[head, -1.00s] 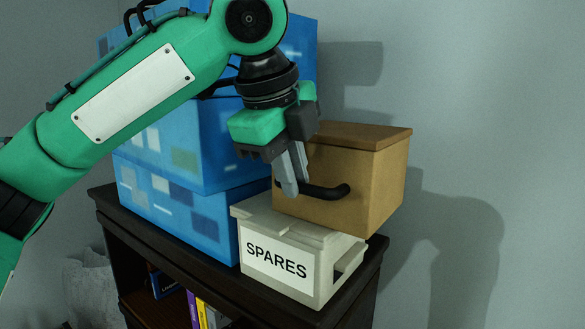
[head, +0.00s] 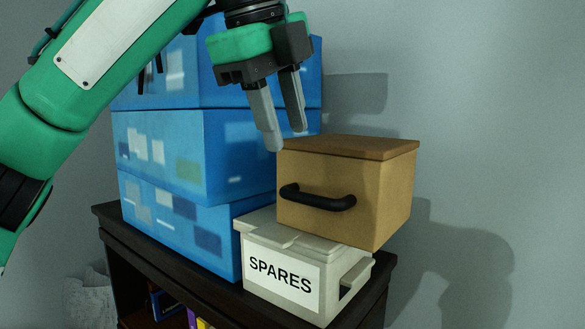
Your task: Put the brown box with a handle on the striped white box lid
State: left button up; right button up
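The brown box (head: 375,195) has a black handle (head: 318,198) on its front face. It rests on the lid (head: 262,226) of the off-white box (head: 255,283) labelled SPARES, set toward the back right of that lid. My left gripper (head: 285,140) is above and to the left of the brown box, clear of the handle. Its two fingers point down with a gap between them and nothing held. The brown box hides the back of the lid, and no stripes can be made out on it. My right gripper is not in view.
Blue patterned boxes (head: 160,150) are stacked to the left, close behind my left gripper. Everything stands on a dark bookcase (head: 215,284) with books on its shelf. A plain wall (head: 480,130) is behind, with free air to the right.

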pick_arm(q)
jog(key=shift+v, duration=1.75)
